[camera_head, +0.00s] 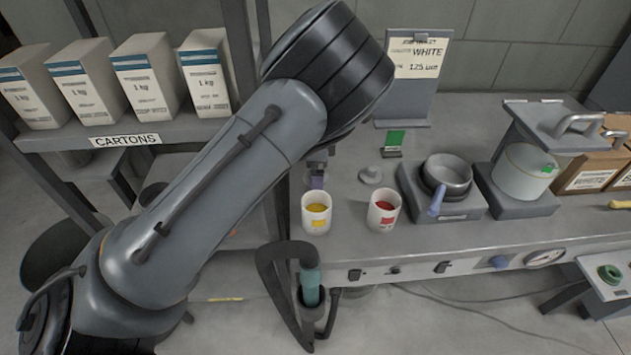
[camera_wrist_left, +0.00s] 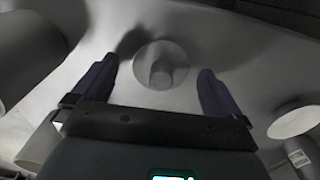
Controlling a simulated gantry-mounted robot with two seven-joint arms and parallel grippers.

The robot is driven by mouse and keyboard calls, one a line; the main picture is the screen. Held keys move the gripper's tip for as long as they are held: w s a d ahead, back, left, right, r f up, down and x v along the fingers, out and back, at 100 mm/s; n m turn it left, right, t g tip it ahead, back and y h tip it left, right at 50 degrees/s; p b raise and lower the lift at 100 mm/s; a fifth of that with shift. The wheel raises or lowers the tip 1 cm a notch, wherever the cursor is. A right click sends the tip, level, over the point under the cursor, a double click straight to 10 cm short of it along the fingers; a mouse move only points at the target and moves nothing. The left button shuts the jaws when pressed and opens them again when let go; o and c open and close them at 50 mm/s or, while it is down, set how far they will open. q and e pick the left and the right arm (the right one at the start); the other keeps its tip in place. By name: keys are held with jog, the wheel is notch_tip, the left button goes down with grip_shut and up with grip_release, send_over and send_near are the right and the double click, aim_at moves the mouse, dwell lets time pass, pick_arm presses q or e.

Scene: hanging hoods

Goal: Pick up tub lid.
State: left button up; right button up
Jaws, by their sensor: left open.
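The tub lid, a small grey round disc with a knob, lies on the bench in the head view (camera_head: 370,175), behind the cup of red. In the left wrist view the lid (camera_wrist_left: 160,66) shows ahead, between the finger lines. My left gripper (camera_head: 318,178) is mostly hidden behind my own arm; only a dark purple finger part shows, to the left of the lid. In the left wrist view my left gripper (camera_wrist_left: 158,68) is open, with nothing between its fingers; it appears apart from the lid. My right gripper is not in view.
White cups of yellow (camera_head: 316,213) and red (camera_head: 384,210) stand at the bench front. A pan (camera_head: 447,174) on a hotplate and a pot (camera_head: 523,172) under a hood (camera_head: 560,129) are to the right. A sign stand (camera_head: 405,105) is behind; cartons (camera_head: 145,75) are left.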

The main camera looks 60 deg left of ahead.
pick_arm(q)
jog(key=shift+f, duration=0.1)
jog(key=shift+c, duration=0.2)
jog(key=c, duration=1.1)
